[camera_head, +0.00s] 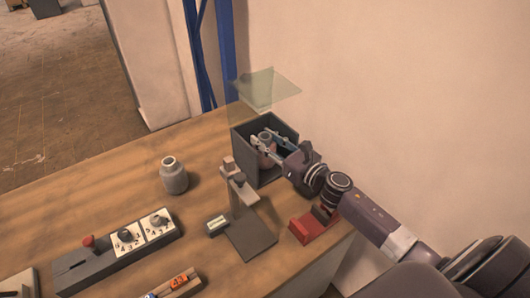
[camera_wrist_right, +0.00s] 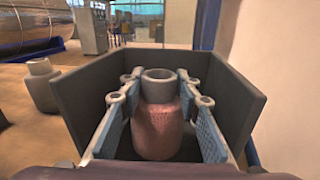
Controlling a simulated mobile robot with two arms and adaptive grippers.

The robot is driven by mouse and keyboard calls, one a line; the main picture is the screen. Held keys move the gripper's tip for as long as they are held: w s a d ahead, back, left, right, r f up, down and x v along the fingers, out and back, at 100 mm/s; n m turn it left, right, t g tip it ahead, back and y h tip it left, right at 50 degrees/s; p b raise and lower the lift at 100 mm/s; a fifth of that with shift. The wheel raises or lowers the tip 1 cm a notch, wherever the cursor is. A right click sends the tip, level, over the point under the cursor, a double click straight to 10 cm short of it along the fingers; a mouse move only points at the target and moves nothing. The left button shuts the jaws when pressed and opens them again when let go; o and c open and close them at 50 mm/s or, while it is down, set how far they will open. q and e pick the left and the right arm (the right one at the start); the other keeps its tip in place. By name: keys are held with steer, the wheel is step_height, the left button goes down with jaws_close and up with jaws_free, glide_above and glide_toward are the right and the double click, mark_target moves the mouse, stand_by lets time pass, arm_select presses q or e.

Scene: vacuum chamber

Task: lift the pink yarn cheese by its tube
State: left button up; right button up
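The pink yarn cheese (camera_wrist_right: 158,128) stands upright inside an open dark grey box (camera_wrist_right: 248,105), with its grey tube (camera_wrist_right: 159,82) rising from the top. In the head view the tube (camera_head: 265,137) shows inside the box (camera_head: 252,155), and the pink body is mostly hidden by my gripper and the box walls. My right gripper (camera_head: 275,143) reaches into the box. In the right wrist view its fingers (camera_wrist_right: 160,110) stand on both sides of the cheese, with small gaps visible, so it looks open around it. My left gripper is not in view.
A translucent greenish panel (camera_head: 266,90) is raised above the box. A stand (camera_head: 238,180), a grey jar (camera_head: 174,176), a red-based item (camera_head: 314,228) and a control panel (camera_head: 115,255) with knobs are on the wooden table (camera_head: 95,190). A wall is behind the box.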

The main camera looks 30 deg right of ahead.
steer(key=shift+f, duration=0.1)
jaws_close()
